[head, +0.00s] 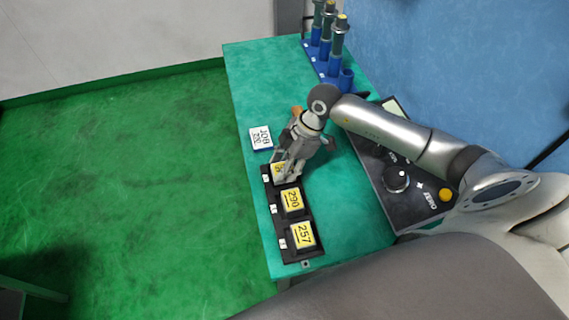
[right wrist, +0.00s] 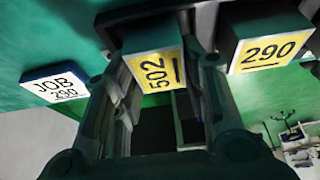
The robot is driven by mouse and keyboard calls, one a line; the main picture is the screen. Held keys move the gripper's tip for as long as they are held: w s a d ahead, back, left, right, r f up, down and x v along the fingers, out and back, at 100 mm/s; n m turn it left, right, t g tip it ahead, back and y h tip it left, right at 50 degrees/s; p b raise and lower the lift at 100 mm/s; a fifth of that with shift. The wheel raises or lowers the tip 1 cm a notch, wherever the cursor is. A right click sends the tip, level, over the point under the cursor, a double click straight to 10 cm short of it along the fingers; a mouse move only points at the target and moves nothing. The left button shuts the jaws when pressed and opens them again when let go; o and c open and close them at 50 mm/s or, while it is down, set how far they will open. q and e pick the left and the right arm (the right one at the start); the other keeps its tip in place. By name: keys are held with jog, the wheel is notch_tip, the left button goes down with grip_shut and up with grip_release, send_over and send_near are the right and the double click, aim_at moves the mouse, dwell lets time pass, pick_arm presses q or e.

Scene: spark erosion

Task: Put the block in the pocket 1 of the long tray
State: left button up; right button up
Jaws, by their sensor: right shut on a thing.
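The long tray (head: 305,258) is black and lies along the left edge of the green table, with small white labels on its left side. A yellow-topped block marked 290 (head: 292,201) sits in its middle pocket, and one marked 257 (head: 303,235) in its near pocket. My right gripper (head: 284,172) is over the tray's far end, shut on a block marked 502 (right wrist: 153,72), whose top also shows partly in the head view (head: 278,173). I cannot tell whether this block rests in the far pocket or is just above it. The left gripper is out of view.
A white card reading JOB 290 (head: 261,137) lies left of the gripper. A blue rack (head: 331,82) with upright cylinders stands at the far end. A dark control panel (head: 396,205) with a knob is at the right. Green table between tray and panel is clear.

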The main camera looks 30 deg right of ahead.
jog(key=o, duration=1.2)
jog(key=b+v, duration=0.2)
jog(key=v, duration=1)
jog(key=shift+b, duration=0.35)
jog(key=shift+r, duration=0.1)
